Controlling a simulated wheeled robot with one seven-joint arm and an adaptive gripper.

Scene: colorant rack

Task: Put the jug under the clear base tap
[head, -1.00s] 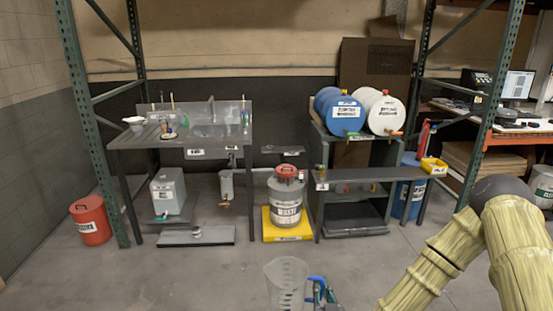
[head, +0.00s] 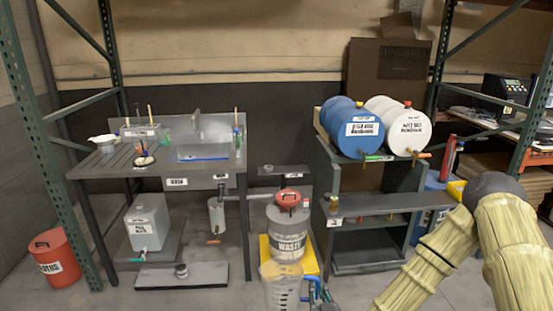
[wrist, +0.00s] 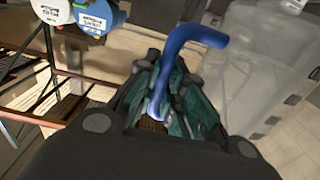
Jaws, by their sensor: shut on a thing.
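The jug (head: 281,287) is clear, with a blue handle, and stands out at the bottom of the head view. It also fills the upper right of the wrist view (wrist: 262,70). My gripper (head: 318,293) is shut on the blue handle, at the jug's right side; the wrist view shows the handle between the fingers (wrist: 168,108). A blue drum (head: 352,125) and a white drum (head: 404,127) lie on a rack, each with a label too small to read surely. A green tap (head: 379,158) and an orange tap (head: 420,155) show at their fronts. I cannot tell which is clear base.
A shelf (head: 375,207) runs below the drums. A grey waste can (head: 287,240) with a red top stands on a yellow base behind the jug. A sink bench (head: 160,165) is at left, with a red bin (head: 55,258). A green upright (head: 470,150) stands right of the rack.

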